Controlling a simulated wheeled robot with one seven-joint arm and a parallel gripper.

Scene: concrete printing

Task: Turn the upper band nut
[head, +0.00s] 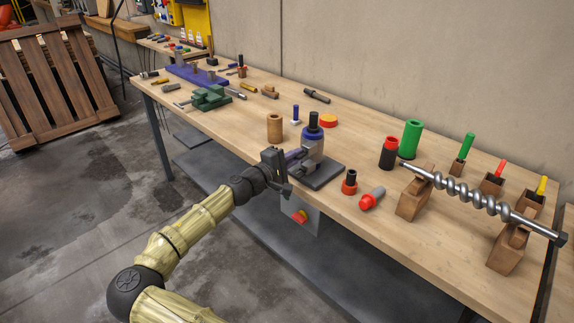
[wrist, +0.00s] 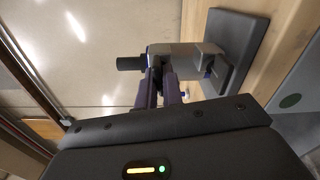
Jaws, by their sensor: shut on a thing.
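A grey clamp fixture (head: 312,145) with a blue collar and a dark cylinder on top stands on a dark base plate (head: 325,172) at the bench's front edge. In the wrist view, the fixture's grey body (wrist: 190,62) and black cylinder (wrist: 130,63) lie sideways. My gripper (head: 291,157) reaches the fixture from the left. In the wrist view, my gripper's fingers (wrist: 160,82) are shut at the fixture's side near the blue collar. The upper band nut is hidden between them.
A wooden cylinder (head: 275,128) stands behind my gripper. A steel auger (head: 470,196) rests on wooden blocks farther right. A box with a red knob (head: 300,216) hangs below the front edge.

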